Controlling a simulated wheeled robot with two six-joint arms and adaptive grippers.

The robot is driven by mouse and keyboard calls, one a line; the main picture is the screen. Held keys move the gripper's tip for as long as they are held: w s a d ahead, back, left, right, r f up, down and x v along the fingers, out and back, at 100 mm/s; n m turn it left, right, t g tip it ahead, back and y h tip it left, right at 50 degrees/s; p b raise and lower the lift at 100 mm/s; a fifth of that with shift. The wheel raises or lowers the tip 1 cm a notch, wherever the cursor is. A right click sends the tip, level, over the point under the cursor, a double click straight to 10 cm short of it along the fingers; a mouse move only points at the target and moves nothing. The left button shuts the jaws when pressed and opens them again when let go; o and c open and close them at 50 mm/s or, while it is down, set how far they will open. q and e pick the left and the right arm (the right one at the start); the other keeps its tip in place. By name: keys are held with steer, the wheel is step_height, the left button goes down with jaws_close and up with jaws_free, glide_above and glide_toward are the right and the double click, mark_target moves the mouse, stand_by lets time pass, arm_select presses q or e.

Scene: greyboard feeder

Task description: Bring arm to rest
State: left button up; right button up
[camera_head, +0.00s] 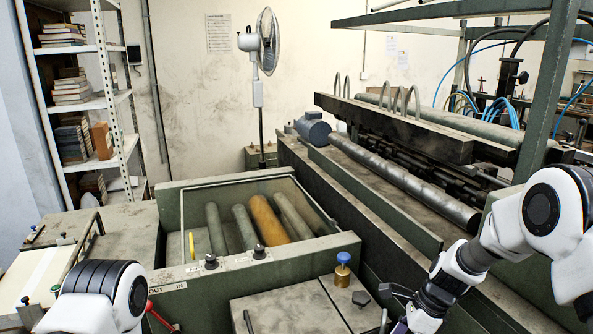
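My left arm (100,298) comes in at the bottom left, and its gripper is not in view. My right arm (500,240) comes in from the right and bends down toward the bottom edge. Its gripper (395,305) is at the bottom edge, right of the blue-topped brass fitting (343,268). The gripper is partly cut off by the frame, so I cannot tell whether its fingers are open or shut. I see no object held in it.
A green feeder bin (200,272) with several rollers stands in the middle. The long roller machine (390,185) fills the right, with a green frame post (545,95) near my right arm. A red-knobbed lever (152,308) is beside my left arm. A bookshelf (100,103) and fan (262,50) stand behind.

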steer(key=s+d+f+n+h+b, duration=0.1)
steer(key=s+f+n+h+b, duration=0.1)
steer(key=s+f+n, duration=0.8)
steer(key=s+d+f+n+h+b, duration=0.2)
steer(key=s+f+n, duration=0.8)
steer(key=s, duration=1.1)
step_height(320, 180, down, 4)
steer(key=shift+s+f+n+b, duration=0.25)
steer(key=shift+n+b, duration=0.15)
steer(key=shift+b, duration=0.25)
